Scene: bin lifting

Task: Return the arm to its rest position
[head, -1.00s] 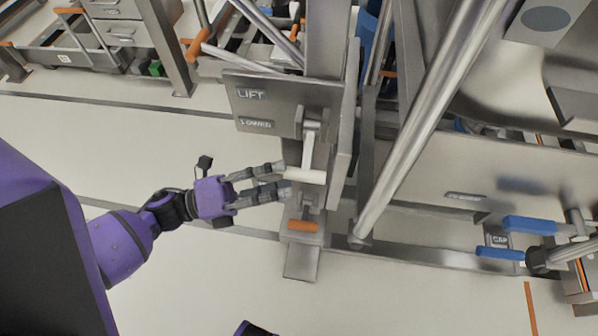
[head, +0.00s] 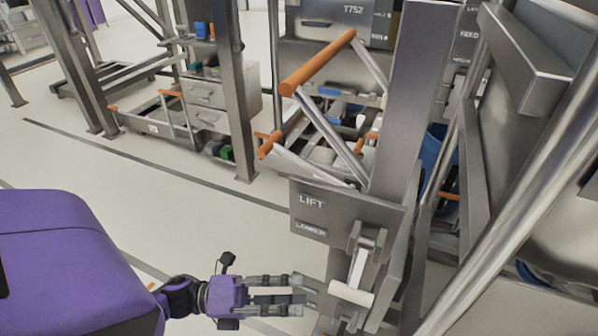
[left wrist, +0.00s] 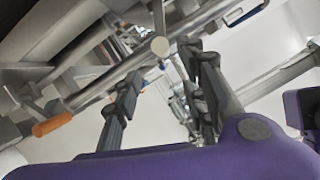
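My left gripper (head: 312,294) is in the head view at the lower middle, its purple body reaching in from the left. Its two dark fingers are spread apart and point right, just left of the white lever handle (head: 351,293) on the lift post. In the left wrist view, the open fingers (left wrist: 160,95) show with space between them. The round end of a pale bar (left wrist: 160,46) appears between and beyond the fingers; I see nothing gripped. My right gripper is in neither view.
The lift panel (head: 308,219), marked LIFT and LOWER, stands beside the handle. Above it are orange-ended bars (head: 318,62). A thick metal tube (head: 520,215) slants across the right. A drawer cart (head: 205,105) stands at the back left. Pale floor (head: 190,235) is open at left.

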